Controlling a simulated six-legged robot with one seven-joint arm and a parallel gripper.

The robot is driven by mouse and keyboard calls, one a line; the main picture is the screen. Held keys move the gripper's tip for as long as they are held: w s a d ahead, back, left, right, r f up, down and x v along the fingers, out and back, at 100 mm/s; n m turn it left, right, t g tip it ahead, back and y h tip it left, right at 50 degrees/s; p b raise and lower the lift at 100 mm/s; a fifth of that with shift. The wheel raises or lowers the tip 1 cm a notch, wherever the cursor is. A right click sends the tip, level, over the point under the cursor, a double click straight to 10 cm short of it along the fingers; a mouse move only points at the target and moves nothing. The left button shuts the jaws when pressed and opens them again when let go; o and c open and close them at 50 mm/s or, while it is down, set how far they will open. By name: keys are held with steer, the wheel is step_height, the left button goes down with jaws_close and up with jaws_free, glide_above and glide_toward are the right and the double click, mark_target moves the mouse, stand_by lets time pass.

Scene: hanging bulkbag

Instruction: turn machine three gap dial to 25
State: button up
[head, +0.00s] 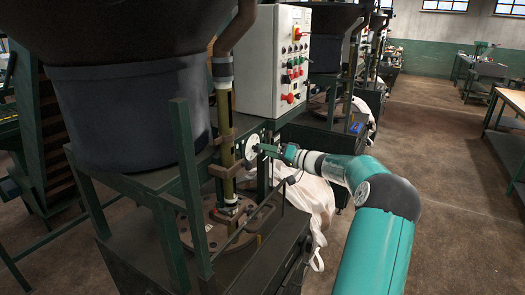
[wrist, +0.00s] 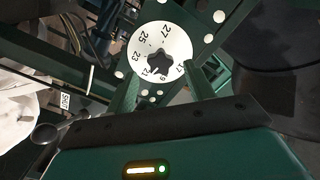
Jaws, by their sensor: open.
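The gap dial (wrist: 160,35) is a white disc with black numbers and a dark star-shaped knob (wrist: 159,61) at its middle. In the head view the dial (head: 252,147) is a small pale disc on the machine's front plate. My gripper (wrist: 160,92) is open, with one finger at each side below the dial's lower rim. The knob lies ahead of and between the fingertips. I cannot tell whether they touch it. In the head view my gripper (head: 262,149) is right at the dial.
A grey control box (head: 275,60) with red buttons stands above the dial. A green post (head: 187,170) and a vertical pipe (head: 225,125) stand left of it. A white bag (head: 308,205) hangs below my arm.

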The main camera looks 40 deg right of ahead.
steer(key=shift+x, duration=1.5)
steer(key=c, duration=1)
steer(key=shift+m, duration=0.3)
steer(key=m, duration=1.9)
steer(key=shift+f, duration=0.1)
